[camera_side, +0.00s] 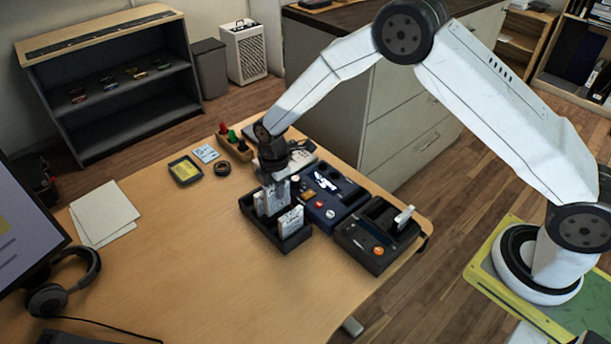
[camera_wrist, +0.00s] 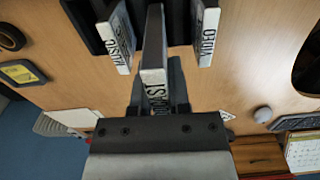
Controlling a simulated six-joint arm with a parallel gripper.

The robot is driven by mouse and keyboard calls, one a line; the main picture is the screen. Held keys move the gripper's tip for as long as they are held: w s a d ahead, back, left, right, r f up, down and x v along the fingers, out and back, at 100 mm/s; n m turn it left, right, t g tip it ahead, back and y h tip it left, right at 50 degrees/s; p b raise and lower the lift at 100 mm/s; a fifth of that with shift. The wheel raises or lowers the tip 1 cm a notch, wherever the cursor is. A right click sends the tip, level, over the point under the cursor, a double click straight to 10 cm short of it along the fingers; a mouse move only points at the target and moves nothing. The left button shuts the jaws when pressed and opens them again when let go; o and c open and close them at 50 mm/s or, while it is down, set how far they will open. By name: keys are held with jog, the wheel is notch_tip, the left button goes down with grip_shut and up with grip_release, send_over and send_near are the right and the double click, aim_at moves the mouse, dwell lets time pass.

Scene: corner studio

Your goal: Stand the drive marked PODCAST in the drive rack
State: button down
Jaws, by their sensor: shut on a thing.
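The black drive rack (camera_side: 262,228) sits on the desk, with several white-edged drives in it. In the wrist view, a drive that seems to read MUSIC (camera_wrist: 120,40) stands on the left and one marked VIDEO (camera_wrist: 208,38) on the right. My gripper (camera_wrist: 160,108) is shut on the PODCAST drive (camera_wrist: 153,75), whose label is partly hidden by the jaws; only its last letters show. The held drive lies between the other two, apart from both. In the side view my gripper (camera_side: 274,178) points down over the rack. I cannot tell whether the held drive touches the rack floor.
A dark blue device (camera_side: 328,212) and a black dock (camera_side: 360,248) with a white-edged piece upright in it stand right of the rack. A tape roll (camera_side: 222,168), a yellow-topped tray (camera_side: 185,170) and a wooden holder (camera_side: 236,148) lie behind.

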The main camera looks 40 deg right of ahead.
aim_at(278, 209)
jog(key=shift+f, duration=0.1)
jog(key=shift+f, duration=2.65)
jog(key=shift+f, duration=0.7)
jog(key=c, duration=0.5)
grip_release()
jog(key=shift+r, duration=0.1)
jog(key=shift+r, duration=2.9)
jog(key=shift+r, duration=0.15)
